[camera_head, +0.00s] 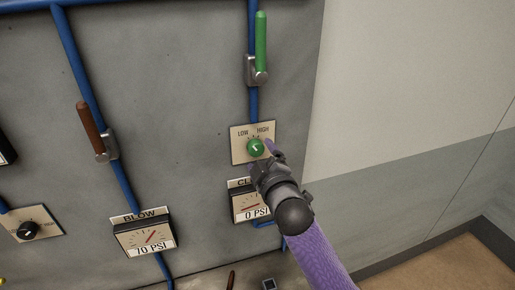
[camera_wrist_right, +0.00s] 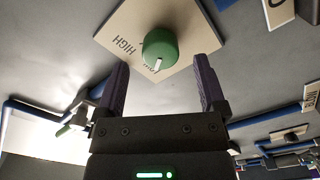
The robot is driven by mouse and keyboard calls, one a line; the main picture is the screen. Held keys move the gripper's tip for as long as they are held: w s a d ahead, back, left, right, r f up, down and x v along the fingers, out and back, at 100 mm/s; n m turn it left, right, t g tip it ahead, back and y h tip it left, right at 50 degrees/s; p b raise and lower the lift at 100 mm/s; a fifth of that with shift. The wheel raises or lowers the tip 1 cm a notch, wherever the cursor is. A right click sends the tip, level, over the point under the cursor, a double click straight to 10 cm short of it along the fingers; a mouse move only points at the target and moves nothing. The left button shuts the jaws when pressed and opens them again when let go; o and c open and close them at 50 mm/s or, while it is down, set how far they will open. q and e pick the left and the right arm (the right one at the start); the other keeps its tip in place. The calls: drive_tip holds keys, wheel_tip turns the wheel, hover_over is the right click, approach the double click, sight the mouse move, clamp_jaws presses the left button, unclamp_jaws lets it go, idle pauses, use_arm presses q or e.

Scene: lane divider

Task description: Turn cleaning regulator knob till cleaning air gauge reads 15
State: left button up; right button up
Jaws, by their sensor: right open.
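The green regulator knob (camera_head: 255,148) sits on a beige plate (camera_head: 239,155) marked LOW and HIGH. Below it is a gauge (camera_head: 241,208) whose label starts with "CL" and is partly hidden by my right arm; it reads 0 PSI. My right gripper (camera_head: 270,153) is just right of and below the knob in the head view. In the right wrist view the knob (camera_wrist_right: 160,48) with its white pointer mark appears between and beyond the open, dark purple fingers. I see no finger touching it. My left gripper is not in view.
A green lever valve (camera_head: 261,42) is on the blue pipe above the plate. A brown-handled valve (camera_head: 89,115) and a BLOW gauge (camera_head: 150,240) reading 70 PSI are to the left, with a black knob (camera_head: 27,230) farther left. The wall at right is bare.

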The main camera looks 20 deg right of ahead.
sight(255, 148)
drive_tip(key=shift+w, duration=1.25)
drive_tip(key=shift+w, duration=0.1)
drive_tip(key=shift+c, duration=0.3)
clamp_jaws()
